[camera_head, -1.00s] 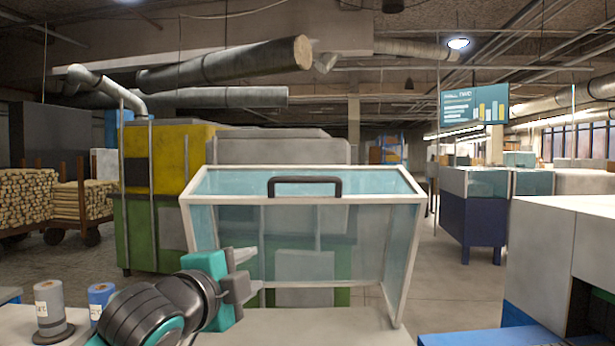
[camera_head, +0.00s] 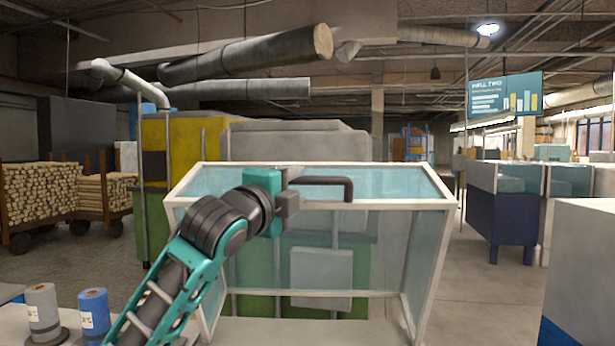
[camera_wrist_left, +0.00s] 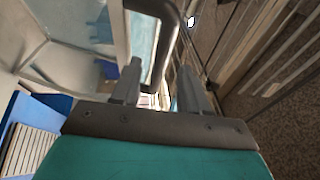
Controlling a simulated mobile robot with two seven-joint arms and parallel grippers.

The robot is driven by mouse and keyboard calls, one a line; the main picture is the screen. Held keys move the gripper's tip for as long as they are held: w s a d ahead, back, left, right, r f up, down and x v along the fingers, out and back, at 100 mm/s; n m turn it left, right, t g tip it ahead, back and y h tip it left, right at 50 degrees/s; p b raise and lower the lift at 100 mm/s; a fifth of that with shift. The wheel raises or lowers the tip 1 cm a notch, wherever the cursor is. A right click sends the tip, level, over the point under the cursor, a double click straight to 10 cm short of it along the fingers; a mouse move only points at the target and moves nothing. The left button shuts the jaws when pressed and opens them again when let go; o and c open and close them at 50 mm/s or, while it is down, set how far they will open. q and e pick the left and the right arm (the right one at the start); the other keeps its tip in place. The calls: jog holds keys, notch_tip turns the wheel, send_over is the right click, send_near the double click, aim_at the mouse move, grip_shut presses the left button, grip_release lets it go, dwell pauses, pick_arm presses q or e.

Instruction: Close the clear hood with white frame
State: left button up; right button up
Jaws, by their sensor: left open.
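The clear hood with white frame (camera_head: 312,204) stands raised in front of me in the head view, its clear panels tilted and its lower front open. A dark bar handle (camera_head: 350,188) sits on its upper front edge. My left gripper (camera_head: 290,196) is at the left end of this handle, with its jaws open. In the left wrist view, the handle (camera_wrist_left: 160,60) shows between the two fingers of my left gripper (camera_wrist_left: 158,92). I cannot tell whether the fingers touch it. My right gripper is in neither view.
A grey spool (camera_head: 43,312) and a blue spool (camera_head: 94,314) stand at the lower left, near my left arm. A white cabinet (camera_head: 585,260) stands at the right. Log carts (camera_head: 52,196) are farther back left.

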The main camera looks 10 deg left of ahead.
aim_at(301, 182)
pick_arm(q)
jog(key=shift+p+x, duration=0.45)
jog(key=shift+x, duration=2.7)
grip_shut()
